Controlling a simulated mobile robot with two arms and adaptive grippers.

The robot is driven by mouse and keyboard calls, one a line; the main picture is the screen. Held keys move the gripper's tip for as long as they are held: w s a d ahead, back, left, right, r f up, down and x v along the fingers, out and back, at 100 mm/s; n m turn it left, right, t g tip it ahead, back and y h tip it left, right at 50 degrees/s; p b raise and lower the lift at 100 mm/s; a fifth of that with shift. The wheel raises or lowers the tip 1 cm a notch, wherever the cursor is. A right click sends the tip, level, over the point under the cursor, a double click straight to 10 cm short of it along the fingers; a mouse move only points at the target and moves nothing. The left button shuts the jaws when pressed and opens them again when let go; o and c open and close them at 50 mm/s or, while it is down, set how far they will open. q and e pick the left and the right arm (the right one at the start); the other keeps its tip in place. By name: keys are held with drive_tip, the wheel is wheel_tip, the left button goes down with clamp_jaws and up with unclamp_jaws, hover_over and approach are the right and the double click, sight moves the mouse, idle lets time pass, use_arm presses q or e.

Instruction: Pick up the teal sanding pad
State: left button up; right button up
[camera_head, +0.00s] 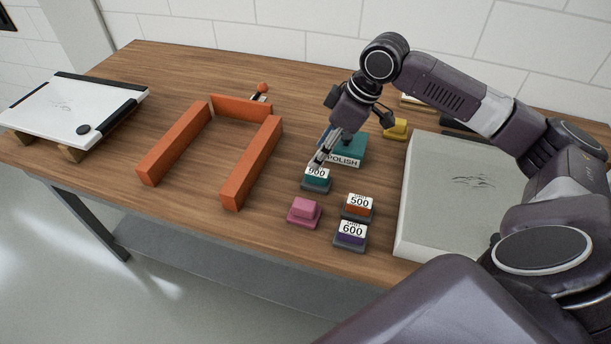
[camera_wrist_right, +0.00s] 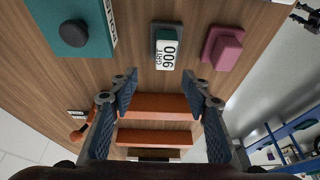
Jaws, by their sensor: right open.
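The teal sanding pad (camera_head: 317,184) lies on the wooden table, right of the orange frame, with a white label reading 900. In the right wrist view the pad (camera_wrist_right: 160,33) shows its grey base and GRIT 900 label, beyond the fingertips and roughly centred between them. My right gripper (camera_head: 322,158) is just above the pad in the head view. The wrist view shows its two fingers (camera_wrist_right: 165,88) spread apart with nothing between them. Part of the pad's top is hidden by the gripper in the head view. My left gripper is out of view.
A larger teal POLISH block (camera_head: 350,148) stands close behind the pad. A pink pad (camera_head: 304,211), an orange 500 pad (camera_head: 357,206) and a purple 600 pad (camera_head: 350,234) are in front. The orange frame (camera_head: 250,170) is left; a grey slab (camera_head: 450,190) is right.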

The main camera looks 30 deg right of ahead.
sight(321, 172)
drive_tip(key=shift+s+a+f, duration=0.15)
drive_tip(key=shift+s+f, duration=0.2)
drive_tip(key=shift+f, duration=0.15)
wheel_tip(321, 172, down, 3)
drive_tip(key=shift+s+a+f+p, duration=0.1)
drive_tip(key=shift+s+a+p, duration=0.05)
drive_tip(key=shift+p, duration=0.55)
drive_tip(key=shift+x, duration=1.2)
drive_tip(key=shift+f, duration=0.2)
drive_tip(key=c, duration=0.4)
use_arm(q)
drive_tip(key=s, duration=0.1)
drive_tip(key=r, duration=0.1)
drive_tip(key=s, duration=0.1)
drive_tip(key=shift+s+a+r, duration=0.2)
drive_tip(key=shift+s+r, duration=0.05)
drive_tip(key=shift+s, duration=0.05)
use_arm(e)
clamp_jaws()
drive_tip(key=shift+r, duration=0.1)
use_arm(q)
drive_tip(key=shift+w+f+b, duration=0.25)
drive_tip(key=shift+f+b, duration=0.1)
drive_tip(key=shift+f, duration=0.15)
use_arm(e)
wheel_tip(321, 172, up, 20)
